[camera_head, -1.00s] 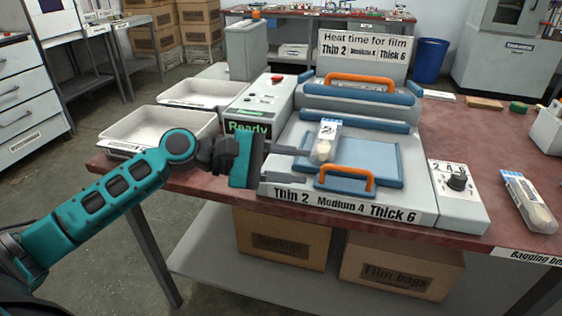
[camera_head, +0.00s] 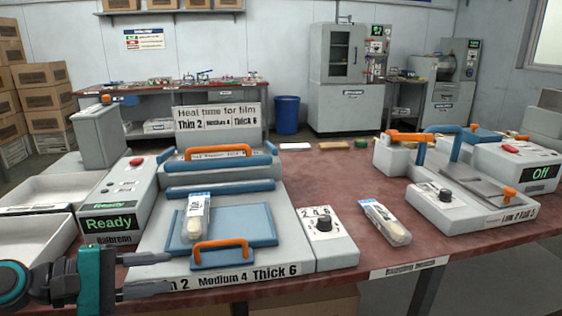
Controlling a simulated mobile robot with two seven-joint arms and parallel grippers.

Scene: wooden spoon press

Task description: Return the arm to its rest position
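My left gripper (camera_head: 160,273) is at the lower left of the head view, by the front left corner of the press (camera_head: 150,235). Its two dark fingers are apart, with nothing between them. A clear bag with a white label and a wooden spoon end (camera_head: 196,218) lies on the left part of the press's blue plate (camera_head: 245,224). The plate has an orange handle (camera_head: 220,244) at its front. The control box (camera_head: 110,222) reads Ready in green. My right gripper is not in view.
A dial box (camera_head: 328,240) adjoins the press at right. A second filled bag (camera_head: 385,222) lies on the red bench (camera_head: 330,185). Another machine (camera_head: 470,200), its display reading Off, stands farther right. White trays (camera_head: 35,235) are at left. Bench around the second bag is clear.

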